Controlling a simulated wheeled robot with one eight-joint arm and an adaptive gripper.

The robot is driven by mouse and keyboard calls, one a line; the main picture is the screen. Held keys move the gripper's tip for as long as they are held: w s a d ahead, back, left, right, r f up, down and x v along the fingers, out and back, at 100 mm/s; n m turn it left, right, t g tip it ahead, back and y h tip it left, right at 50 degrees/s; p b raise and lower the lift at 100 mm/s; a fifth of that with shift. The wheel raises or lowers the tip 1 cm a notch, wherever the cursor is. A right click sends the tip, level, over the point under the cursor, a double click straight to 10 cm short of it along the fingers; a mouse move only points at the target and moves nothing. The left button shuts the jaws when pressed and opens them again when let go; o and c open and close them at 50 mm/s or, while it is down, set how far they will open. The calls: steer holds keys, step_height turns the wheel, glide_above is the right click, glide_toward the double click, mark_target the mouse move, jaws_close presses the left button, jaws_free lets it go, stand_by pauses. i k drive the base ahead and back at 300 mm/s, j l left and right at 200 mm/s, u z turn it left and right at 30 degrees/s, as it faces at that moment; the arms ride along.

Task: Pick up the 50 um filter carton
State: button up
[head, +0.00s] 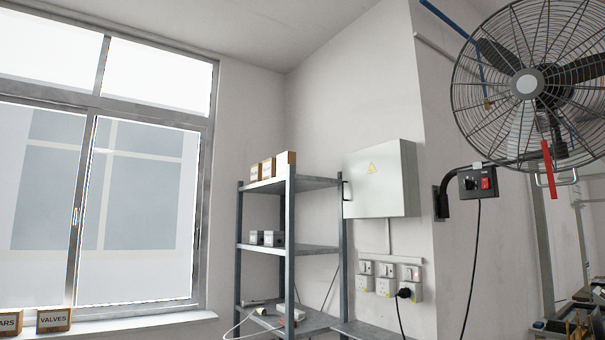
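Small brown cartons (268,168) stand in a row on the top shelf of the grey metal rack. Their labels are too small to read, so I cannot tell whether one is the 50 um filter carton. A carton marked VALVES (54,321) stands on the window sill at the lower left. Beside it is another carton (10,322), cut by the picture's edge, with its label ending in "ARS". My gripper is not in view.
The grey rack (289,240) stands in the corner, with small grey boxes (267,238) on its middle shelf. A wall cabinet (380,180), sockets (390,282) with a black cable, and a large fan (530,85) are to the right. The window is left.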

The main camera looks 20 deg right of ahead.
mark_target(270, 165)
steer(key=i+j+z, duration=0.6)
steer(key=j, duration=0.15)
steer(key=i+j+z, duration=0.3)
steer(key=j, duration=0.15)
steer(key=i+j, duration=0.15)
steer(key=j, duration=0.25)
steer(key=i+j, duration=0.15)
steer(key=j, duration=0.25)
steer(key=i+j, duration=0.2)
steer(key=j, duration=0.15)
steer(key=i+j+z, duration=0.1)
steer(key=j, duration=0.3)
steer(key=i+j, duration=0.2)
steer(key=j, duration=0.2)
